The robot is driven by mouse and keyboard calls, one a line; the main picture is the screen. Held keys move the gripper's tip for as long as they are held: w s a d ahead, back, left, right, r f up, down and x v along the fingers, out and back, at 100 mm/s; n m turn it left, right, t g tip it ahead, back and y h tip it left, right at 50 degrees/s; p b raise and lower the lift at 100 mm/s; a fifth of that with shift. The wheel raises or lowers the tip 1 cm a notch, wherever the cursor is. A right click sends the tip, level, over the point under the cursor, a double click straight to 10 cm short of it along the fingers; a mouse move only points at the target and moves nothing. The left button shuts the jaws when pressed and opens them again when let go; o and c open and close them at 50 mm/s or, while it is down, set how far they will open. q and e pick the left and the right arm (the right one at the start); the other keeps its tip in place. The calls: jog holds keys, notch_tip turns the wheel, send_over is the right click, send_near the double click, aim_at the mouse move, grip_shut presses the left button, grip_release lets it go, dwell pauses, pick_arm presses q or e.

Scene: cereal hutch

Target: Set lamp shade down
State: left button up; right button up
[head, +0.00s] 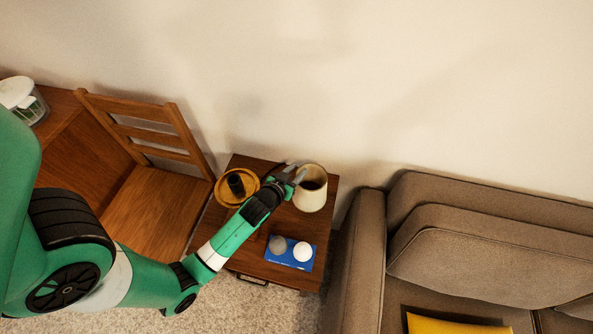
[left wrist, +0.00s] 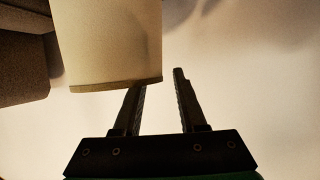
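The cream lamp shade (head: 312,199) is at the back right of the small wooden side table (head: 309,228). Its open top faces up and shows a dark inside. My left gripper (head: 294,174) is at the shade's upper left side. In the left wrist view, the shade (left wrist: 108,42) fills the upper left. My left gripper's fingers (left wrist: 160,85) stand apart with a clear gap. The left fingertip is hidden behind the shade's rim, and the right finger is clear of it. I cannot tell whether the fingers touch the shade. My right gripper is in neither view.
A round yellow-brown base with a dark middle (head: 236,186) is left of the shade. A blue box (head: 289,262) with one grey and one white ball is at the table's front. A wooden chair (head: 156,205) stands left, and a brown sofa (head: 470,240) stands close right.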

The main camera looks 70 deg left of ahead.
pick_arm(q)
jog(key=shift+r, duration=0.3)
jog(key=p+v, duration=0.3)
jog(key=v, duration=0.9)
jog(key=shift+f, duration=0.1)
